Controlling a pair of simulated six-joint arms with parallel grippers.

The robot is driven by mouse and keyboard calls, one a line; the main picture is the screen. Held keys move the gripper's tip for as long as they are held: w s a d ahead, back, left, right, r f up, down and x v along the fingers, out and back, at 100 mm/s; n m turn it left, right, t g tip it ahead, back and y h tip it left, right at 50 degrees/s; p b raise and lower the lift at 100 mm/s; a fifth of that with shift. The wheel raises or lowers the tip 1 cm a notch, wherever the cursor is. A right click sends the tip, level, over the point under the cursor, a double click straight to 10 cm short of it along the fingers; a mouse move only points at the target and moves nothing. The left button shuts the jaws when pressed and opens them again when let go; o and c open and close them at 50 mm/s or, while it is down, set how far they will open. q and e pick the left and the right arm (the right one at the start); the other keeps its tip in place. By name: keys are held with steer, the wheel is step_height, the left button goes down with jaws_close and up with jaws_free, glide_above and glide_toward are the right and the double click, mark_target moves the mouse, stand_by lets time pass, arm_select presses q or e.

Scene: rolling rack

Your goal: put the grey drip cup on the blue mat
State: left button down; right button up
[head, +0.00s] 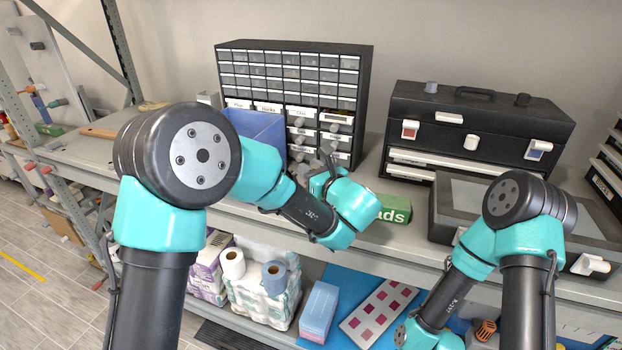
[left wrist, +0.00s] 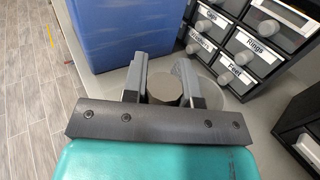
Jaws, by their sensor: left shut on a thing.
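My left gripper (head: 326,170) is over the upper shelf, in front of the drawer cabinet. In the left wrist view its two fingers (left wrist: 162,85) are shut on a grey round piece, the grey drip cup (left wrist: 165,88), of which mostly the flat round end shows. In the head view the cup is largely hidden by the gripper. A blue mat (head: 342,280) lies on the lower shelf, partly covered by a light-blue box and a white card with pink squares. My right arm reaches down at the lower right; its gripper is out of the picture.
A blue bin (head: 262,128) stands left of the gripper, by the drawer cabinet (head: 295,48). A green box (head: 396,208) and black toolbox (head: 480,115) are to the right. Paper rolls (head: 262,290), the light-blue box (head: 318,312) and card (head: 376,312) crowd the lower shelf.

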arm_select(q)
steer(key=s+r, duration=0.1)
steer(key=s, duration=1.5)
steer(key=shift+d+r, duration=0.2)
steer(key=shift+d, duration=0.15)
